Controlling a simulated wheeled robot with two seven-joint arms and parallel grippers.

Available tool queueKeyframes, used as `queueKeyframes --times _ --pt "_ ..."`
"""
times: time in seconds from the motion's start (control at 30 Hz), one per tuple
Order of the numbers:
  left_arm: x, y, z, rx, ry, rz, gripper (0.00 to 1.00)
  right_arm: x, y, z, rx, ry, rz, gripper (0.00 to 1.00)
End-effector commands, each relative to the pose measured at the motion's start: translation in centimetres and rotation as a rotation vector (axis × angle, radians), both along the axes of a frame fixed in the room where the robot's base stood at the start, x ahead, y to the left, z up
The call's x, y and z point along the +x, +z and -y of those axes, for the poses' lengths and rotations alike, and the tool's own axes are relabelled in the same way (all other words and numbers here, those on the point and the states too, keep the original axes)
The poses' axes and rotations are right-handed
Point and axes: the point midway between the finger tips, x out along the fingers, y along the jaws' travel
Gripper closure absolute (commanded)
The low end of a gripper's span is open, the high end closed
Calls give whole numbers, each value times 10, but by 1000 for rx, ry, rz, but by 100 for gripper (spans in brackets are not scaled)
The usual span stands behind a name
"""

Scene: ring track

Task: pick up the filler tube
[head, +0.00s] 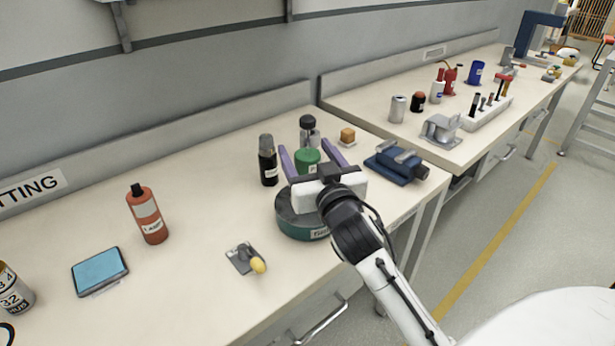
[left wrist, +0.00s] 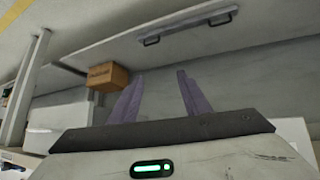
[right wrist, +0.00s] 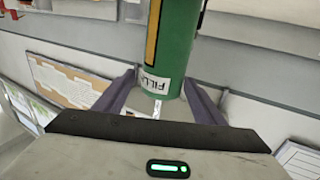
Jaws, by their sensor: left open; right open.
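The filler tube (head: 307,160) is a green cylinder on the bench, just beyond my right gripper in the head view. Its green body with a white "FILL" label also shows in the right wrist view (right wrist: 176,48), between the finger tips. My right gripper (head: 307,148) is open, with one purple finger on either side of the tube; I cannot tell whether either touches it. The gripper hides the tube's lower part in the head view. My left gripper (left wrist: 160,74) is open and empty in its wrist view, and is out of the head view.
A round teal tin (head: 290,222) stands under my right gripper. A black bottle (head: 267,163) is left of the tube, a dark-capped bottle (head: 308,130) behind it, and a blue vise (head: 396,165) to the right.

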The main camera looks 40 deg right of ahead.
Motion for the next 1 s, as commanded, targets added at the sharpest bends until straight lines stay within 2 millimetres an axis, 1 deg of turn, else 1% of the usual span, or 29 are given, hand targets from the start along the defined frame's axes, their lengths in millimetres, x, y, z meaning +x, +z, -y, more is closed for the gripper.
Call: queueKeyframes --times 0.03,0.1,0.2,0.47,0.5,0.83,1.0 --pt "0 2 0 -1 1 1 57 9 2 2 -3 0 1 36" --pt "1 2 0 0 2 2 57 18 1 5 -3 0 1 36" --pt "2 3 -1 0 1 4 57 27 0 8 -1 -1 1 36" --pt "7 4 -1 1 2 11 57 29 0 9 0 -1 1 36" --pt "7 4 -1 2 2 12 57 29 0 8 0 -1 1 43" --pt "5 3 -2 3 2 8 57 28 0 9 0 -1 0 99" --pt "3 2 -2 4 2 3 57 28 1 8 -1 -1 2 100"
